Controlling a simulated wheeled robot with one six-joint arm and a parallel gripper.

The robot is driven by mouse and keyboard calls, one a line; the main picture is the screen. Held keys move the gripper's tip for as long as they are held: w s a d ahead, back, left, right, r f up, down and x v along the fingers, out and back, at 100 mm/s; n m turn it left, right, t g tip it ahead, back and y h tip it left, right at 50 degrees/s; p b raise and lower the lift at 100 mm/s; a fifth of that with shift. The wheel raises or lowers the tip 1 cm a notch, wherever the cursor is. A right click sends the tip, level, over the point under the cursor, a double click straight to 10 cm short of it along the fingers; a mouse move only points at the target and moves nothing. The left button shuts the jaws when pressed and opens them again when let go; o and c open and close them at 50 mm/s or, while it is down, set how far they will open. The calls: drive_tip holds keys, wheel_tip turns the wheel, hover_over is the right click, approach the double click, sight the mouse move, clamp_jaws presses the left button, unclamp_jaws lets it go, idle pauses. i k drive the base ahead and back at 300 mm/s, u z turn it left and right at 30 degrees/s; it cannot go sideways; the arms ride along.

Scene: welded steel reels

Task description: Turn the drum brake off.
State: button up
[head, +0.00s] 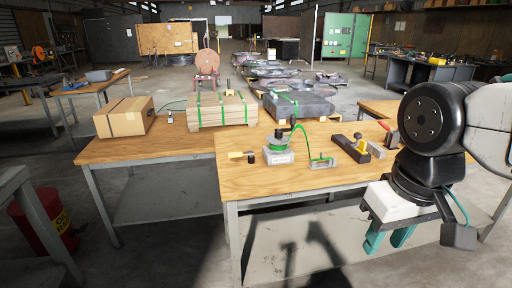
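A small reel unit stands on the wooden workbench (240,182). My gripper (388,240) hangs at the lower right, in front of the bench edge and apart from the reel. Its two teal fingers point down, apart and empty.
A yellow-handled tool (237,154) and a small black piece (250,159) lie left of the reel. A dark hand plane (350,149) lies right. A cardboard box (124,117) and banded timber stack (222,109) stand behind. The bench's front strip is clear.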

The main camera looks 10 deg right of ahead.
sight(237, 155)
drive_tip(key=i, duration=1.65)
